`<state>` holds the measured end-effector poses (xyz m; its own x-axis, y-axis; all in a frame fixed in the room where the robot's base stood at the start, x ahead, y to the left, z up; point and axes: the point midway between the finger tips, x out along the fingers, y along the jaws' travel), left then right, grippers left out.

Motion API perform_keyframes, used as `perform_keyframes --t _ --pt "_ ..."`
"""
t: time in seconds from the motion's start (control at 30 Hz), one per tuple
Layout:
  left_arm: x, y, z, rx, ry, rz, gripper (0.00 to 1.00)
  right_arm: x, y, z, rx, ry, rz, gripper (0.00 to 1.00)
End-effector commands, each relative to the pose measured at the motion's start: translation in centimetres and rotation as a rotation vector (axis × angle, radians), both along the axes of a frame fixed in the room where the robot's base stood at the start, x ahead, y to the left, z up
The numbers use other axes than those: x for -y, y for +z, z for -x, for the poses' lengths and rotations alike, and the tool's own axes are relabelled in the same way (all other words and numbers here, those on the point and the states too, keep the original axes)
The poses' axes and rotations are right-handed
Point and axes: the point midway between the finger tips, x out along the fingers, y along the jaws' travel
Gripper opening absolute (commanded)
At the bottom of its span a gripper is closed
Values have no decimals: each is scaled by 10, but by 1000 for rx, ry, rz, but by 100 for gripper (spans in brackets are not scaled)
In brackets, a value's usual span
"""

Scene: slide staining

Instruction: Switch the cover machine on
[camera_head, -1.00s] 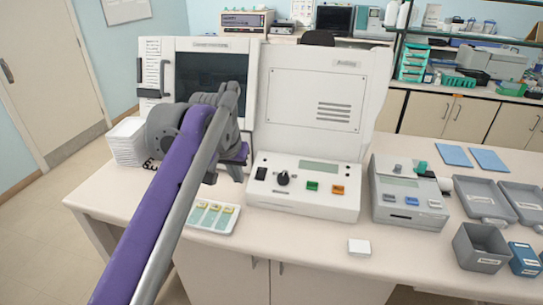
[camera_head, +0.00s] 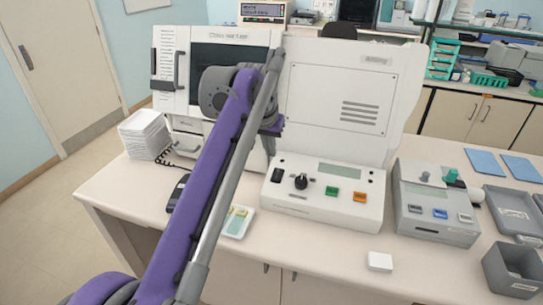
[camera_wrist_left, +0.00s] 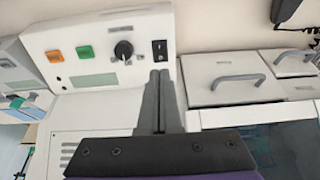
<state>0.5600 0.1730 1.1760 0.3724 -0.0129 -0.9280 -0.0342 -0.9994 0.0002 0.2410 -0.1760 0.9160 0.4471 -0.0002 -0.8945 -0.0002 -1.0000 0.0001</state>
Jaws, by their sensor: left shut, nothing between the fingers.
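The white machine with a raised lid panel (camera_head: 345,95) has a front control panel (camera_head: 320,206). A small black switch (camera_head: 277,174) sits at its left end, beside a black knob (camera_head: 301,181). My left gripper (camera_head: 270,146) is over this end of the panel, partly hidden by my arm in the head view. In the left wrist view my left gripper (camera_wrist_left: 160,74) is shut and empty, its tips close to the switch (camera_wrist_left: 159,48); contact cannot be told. The switch's position is too small to tell. To the left stands a white machine with a dark window (camera_head: 165,70), its label blurred.
A green button (camera_head: 332,191) and an orange button (camera_head: 360,196) sit right of the knob. Drawers with handles (camera_wrist_left: 238,78) adjoin the panel. A slide tray (camera_head: 238,222), a grey device (camera_head: 437,209) and a white block (camera_head: 380,261) are on the bench.

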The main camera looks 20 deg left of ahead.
Motion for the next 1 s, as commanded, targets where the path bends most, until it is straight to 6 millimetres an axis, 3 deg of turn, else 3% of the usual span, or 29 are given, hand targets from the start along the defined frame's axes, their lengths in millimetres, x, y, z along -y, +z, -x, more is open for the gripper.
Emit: perform_keyframes --t 0.3,0.5,0.7,1.0 --pt "1 -65 -26 -1 0 0 0 0 -11 3 -5 0 0 50" --pt "1 -97 -34 0 0 0 0 0 -14 4 -7 0 0 50" --pt "2 -112 -38 0 0 0 0 0 -15 4 -8 0 0 50" --pt "1 -114 -39 0 0 0 0 0 -15 4 -8 0 0 50"
